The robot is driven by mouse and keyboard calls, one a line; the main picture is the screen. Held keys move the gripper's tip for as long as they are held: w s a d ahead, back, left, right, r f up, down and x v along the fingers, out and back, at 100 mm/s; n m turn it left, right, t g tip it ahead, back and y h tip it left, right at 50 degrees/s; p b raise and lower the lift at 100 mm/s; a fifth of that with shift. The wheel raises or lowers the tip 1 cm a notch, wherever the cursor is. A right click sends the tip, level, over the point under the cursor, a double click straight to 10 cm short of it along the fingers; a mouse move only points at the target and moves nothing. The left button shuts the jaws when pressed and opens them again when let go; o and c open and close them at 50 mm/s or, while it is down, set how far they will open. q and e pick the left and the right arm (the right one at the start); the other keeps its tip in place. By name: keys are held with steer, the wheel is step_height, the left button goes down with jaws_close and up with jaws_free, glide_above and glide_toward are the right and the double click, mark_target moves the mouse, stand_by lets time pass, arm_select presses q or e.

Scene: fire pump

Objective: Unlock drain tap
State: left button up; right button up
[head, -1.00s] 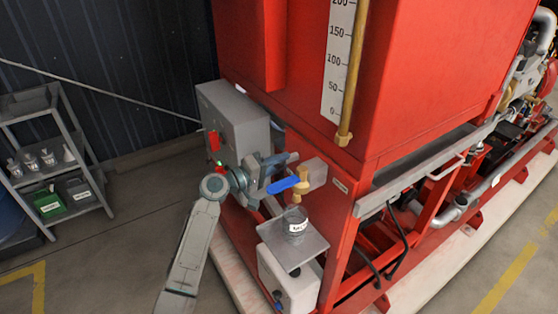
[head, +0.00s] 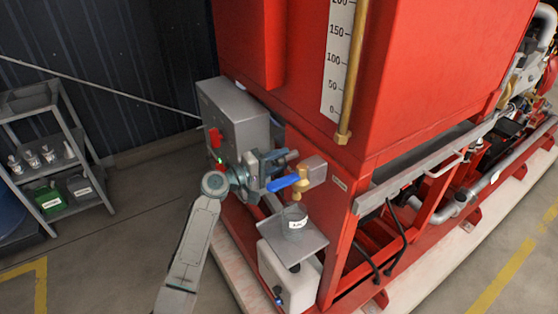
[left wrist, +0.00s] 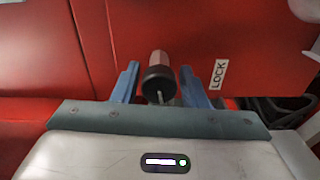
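The drain tap (head: 298,190) is brass with a blue lever (head: 283,183), on the red tank frame above a small tray. My left gripper (head: 279,168) is beside the tap, behind and left of the lever in the head view. In the left wrist view my left gripper (left wrist: 160,85) is open. A lock plunger (left wrist: 159,80), with a black collar, pale red body and thin pin, shows between its fingers, with gaps visible on both sides. A white "LOCK" label (left wrist: 218,74) is on the red panel just right of it. My right gripper is not in view.
A labelled cup (head: 296,220) stands on the grey tray (head: 310,243) below the tap. A grey control box (head: 235,115) with a red switch is behind my arm. A shelf rack (head: 75,150) stands at the left. The floor between is clear.

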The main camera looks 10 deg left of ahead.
arm_select(q)
steer(key=shift+o, duration=0.9)
steer(key=shift+s+a, duration=0.15)
steer(key=shift+a, duration=0.05)
steer(key=b+v, duration=0.4)
steer(key=v, duration=0.6)
steer(key=shift+s+a, duration=0.1)
steer(key=shift+s, duration=0.05)
